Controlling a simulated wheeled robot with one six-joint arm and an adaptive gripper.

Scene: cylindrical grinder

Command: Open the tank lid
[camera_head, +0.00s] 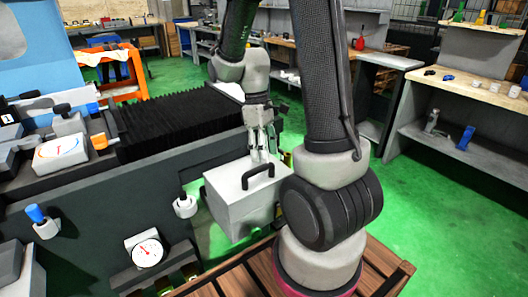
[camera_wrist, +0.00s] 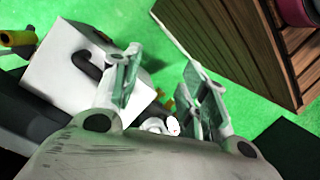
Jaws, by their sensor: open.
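The tank (camera_head: 240,212) is a light grey box beside the grinder, in the middle of the head view. Its lid (camera_head: 222,181) lies flat on top and looks shut. A black arched handle (camera_head: 258,176) stands on the lid. My gripper (camera_head: 264,152) is open and empty, pointing down just above and behind the handle. In the wrist view the handle (camera_wrist: 88,66) and tank (camera_wrist: 60,58) are to the left of my open gripper (camera_wrist: 161,62). The left finger overlaps the box in that view. I cannot tell if a finger touches the lid.
The grinder, with black bellows (camera_head: 180,118), a dial gauge (camera_head: 148,252) and knobs, fills the left. A slatted wooden platform (camera_head: 385,276) is at the front, also at the wrist view's upper right (camera_wrist: 262,40). Workbenches (camera_head: 470,92) stand right. Green floor between is clear.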

